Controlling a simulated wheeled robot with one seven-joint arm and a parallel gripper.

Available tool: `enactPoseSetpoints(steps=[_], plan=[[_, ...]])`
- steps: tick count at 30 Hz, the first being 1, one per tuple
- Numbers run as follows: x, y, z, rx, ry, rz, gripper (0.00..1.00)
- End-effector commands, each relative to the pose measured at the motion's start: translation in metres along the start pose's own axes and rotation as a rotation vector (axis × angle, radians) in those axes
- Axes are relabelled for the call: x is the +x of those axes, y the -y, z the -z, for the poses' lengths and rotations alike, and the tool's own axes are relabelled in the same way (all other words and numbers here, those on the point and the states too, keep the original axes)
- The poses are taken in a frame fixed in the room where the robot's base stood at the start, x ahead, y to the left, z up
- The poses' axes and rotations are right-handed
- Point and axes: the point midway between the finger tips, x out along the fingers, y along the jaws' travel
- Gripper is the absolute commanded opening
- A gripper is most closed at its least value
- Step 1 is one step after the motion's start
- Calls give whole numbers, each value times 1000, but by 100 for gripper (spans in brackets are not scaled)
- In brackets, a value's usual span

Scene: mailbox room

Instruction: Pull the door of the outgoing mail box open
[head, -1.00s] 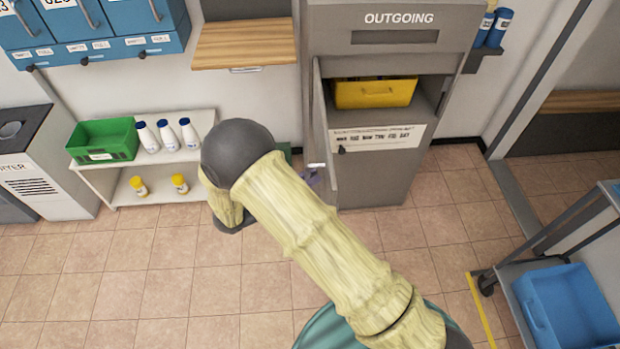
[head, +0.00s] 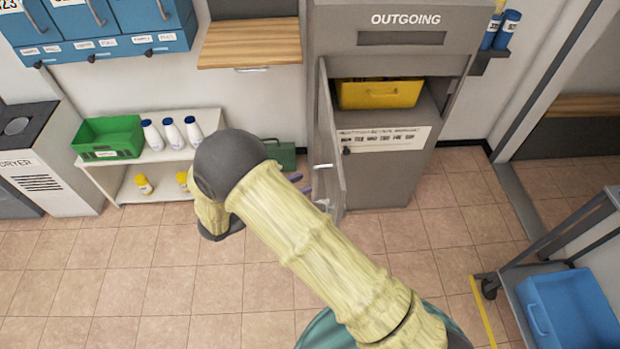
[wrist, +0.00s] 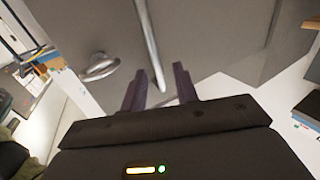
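The grey outgoing mail box (head: 388,190) stands at the back, right of centre in the head view. Its door (head: 328,135) stands well open, swung out on the left side, and a yellow bin (head: 378,94) shows inside. A small pale handle (head: 322,166) sits on the door. My gripper (head: 305,191), with purple fingers, is just left of the door and partly hidden by my arm. In the wrist view my gripper (wrist: 160,88) has its fingers apart. Grey panelling fills the view ahead, with a silver handle (wrist: 98,68) left of the fingers and a long silver bar (wrist: 150,45) ending near them.
A white shelf (head: 150,175) with a green bin (head: 107,138) and bottles is at left. A green case (head: 281,154) lies behind my gripper. A cart with a blue bin (head: 570,308) stands at lower right. Tiled floor before the box is clear.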

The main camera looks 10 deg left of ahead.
Motion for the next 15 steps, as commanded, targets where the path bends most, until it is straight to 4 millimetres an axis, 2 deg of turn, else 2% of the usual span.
enactPoseSetpoints(steps=[3, 15], plan=[[-25, 0, -1, 0, 1, 2, 30], [-102, 1, -1, 1, 0, -4, 30]])
